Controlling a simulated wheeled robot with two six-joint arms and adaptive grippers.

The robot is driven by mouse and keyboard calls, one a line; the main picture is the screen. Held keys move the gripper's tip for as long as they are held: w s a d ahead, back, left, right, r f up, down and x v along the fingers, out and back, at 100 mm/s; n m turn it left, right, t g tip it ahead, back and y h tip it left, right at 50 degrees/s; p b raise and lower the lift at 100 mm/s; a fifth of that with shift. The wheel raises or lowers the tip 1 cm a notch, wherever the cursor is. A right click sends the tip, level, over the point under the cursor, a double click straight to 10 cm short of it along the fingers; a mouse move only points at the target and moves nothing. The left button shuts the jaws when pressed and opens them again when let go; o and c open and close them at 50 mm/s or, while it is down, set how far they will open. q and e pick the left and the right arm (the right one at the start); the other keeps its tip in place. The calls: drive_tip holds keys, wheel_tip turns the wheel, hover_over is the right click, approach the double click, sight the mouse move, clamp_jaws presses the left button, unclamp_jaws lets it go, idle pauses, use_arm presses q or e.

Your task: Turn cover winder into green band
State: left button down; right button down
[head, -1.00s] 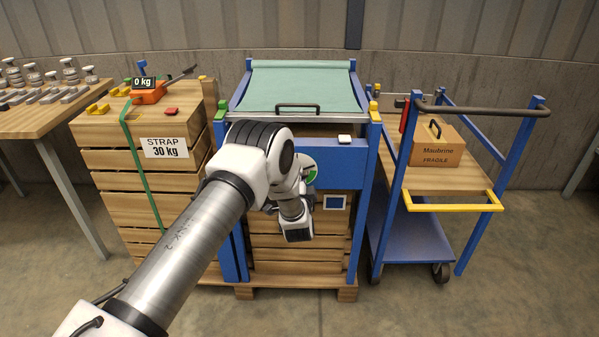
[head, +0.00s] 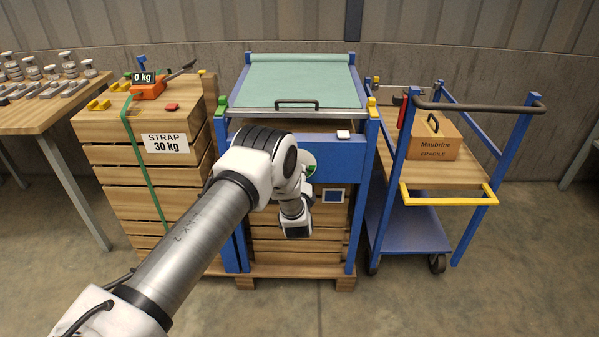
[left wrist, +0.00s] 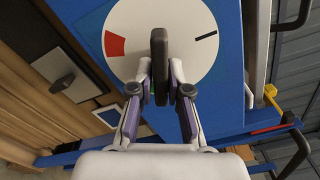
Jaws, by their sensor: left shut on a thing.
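The cover winder is a dark handle (left wrist: 159,52) on a round white dial (left wrist: 188,25) on a blue panel. In the left wrist view the handle stands nearly upright. The dial has a red sector (left wrist: 115,45) at left and a black tick at upper right. My left gripper (left wrist: 160,82) is shut on the handle. In the head view my arm covers the gripper and most of the dial (head: 309,161); a green patch (head: 310,170) shows at its edge. The green cover (head: 300,82) lies across the blue frame's top, with a barred front edge (head: 297,103). My right gripper is not visible.
A blue cart (head: 400,225) with a Maubrine box (head: 434,146) stands right. A bench (head: 30,118) with weights is far left. Floor in front is open.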

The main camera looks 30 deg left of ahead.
use_arm(q)
drive_tip(key=shift+f+m, duration=0.1)
drive_tip(key=shift+m, duration=0.3)
drive_tip(key=c, duration=1.1)
unclamp_jaws()
drive_tip(key=shift+c, duration=0.2)
drive_tip(key=v, duration=1.2)
